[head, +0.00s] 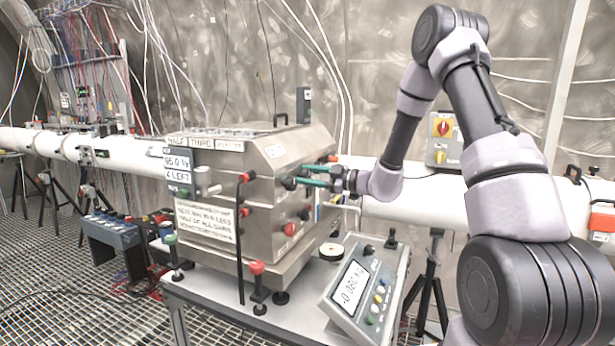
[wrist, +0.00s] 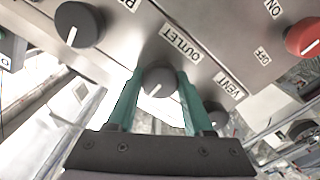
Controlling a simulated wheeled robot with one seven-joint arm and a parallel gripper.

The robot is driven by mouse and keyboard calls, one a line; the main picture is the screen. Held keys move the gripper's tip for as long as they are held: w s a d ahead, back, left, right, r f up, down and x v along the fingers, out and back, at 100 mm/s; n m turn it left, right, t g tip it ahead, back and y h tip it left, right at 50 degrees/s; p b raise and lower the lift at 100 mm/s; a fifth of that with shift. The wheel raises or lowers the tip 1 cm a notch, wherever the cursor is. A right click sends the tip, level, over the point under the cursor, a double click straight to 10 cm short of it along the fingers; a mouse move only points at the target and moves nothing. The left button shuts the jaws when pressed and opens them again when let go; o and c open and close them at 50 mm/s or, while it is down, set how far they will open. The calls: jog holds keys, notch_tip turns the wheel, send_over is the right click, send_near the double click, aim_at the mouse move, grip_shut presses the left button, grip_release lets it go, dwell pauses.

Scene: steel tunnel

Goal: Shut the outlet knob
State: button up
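The grey outlet knob (wrist: 158,82) sits on the steel panel just below the OUTLET label (wrist: 180,42) in the wrist view. Its white pointer line slants to the lower left. My gripper (wrist: 159,80) has its two teal fingers on either side of this knob, with no clear gap between fingers and knob, so it looks shut on it. In the head view my gripper (head: 304,175) reaches the right-hand face of the steel box (head: 285,155). The outlet knob cannot be told apart there.
In the wrist view a dark knob (wrist: 79,24) is at the upper left, the vent knob (wrist: 217,115) is close beside the right finger, and a red knob (wrist: 303,37) is at the right. In the head view a display unit (head: 361,294) stands on the bench below my gripper.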

jog(key=o, duration=0.4)
jog(key=shift+o, duration=0.2)
jog(key=shift+d, duration=0.15)
jog(key=v, duration=1)
jog(key=shift+s+d, duration=0.2)
jog(key=shift+d, duration=0.05)
